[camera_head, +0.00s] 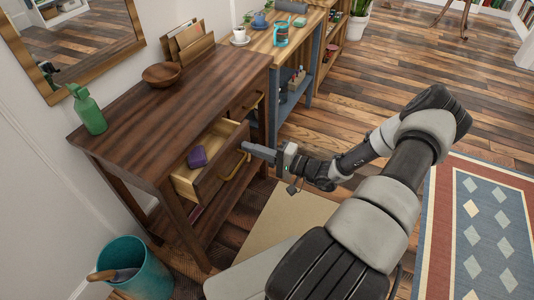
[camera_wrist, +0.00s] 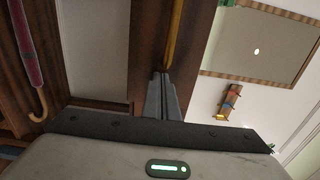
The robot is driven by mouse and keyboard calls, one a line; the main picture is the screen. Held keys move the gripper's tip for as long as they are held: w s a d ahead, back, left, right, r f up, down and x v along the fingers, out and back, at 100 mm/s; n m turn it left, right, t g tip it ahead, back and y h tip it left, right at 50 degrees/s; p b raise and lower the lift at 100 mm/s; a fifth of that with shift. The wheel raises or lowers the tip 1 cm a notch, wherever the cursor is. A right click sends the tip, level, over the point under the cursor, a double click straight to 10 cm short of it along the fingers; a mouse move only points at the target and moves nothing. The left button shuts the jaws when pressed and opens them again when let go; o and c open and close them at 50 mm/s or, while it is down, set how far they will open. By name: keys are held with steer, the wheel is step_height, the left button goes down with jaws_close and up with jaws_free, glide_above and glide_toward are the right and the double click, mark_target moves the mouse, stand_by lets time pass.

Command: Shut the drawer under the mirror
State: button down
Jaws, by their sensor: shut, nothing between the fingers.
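The drawer (camera_head: 212,183) under the mirror (camera_head: 80,30) is partly pulled out of the dark wooden console. It has a pale inside, a brown front and a brass handle (camera_head: 236,167). A purple item (camera_head: 197,157) lies in it. My gripper (camera_head: 247,149) is shut and empty, its fingertips by the upper right part of the drawer front. In the wrist view the fingertips (camera_wrist: 163,76) are close to the brown front (camera_wrist: 146,40) and the end of the brass handle (camera_wrist: 176,30). I cannot tell whether they touch. The mirror (camera_wrist: 258,48) shows there too.
The console top (camera_head: 150,100) bears a green bottle (camera_head: 87,110), a wooden bowl (camera_head: 162,75) and a letter holder (camera_head: 190,42). A teal bin (camera_head: 133,268) stands at front left. A blue-framed table (camera_head: 290,75) adjoins the console.

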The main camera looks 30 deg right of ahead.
mark_target(225, 138)
steer(key=x, duration=0.9)
steer(key=shift+w+a, duration=0.1)
steer(key=shift+w, duration=0.15)
steer(key=shift+w+a+r, duration=0.1)
steer(key=shift+r, duration=0.05)
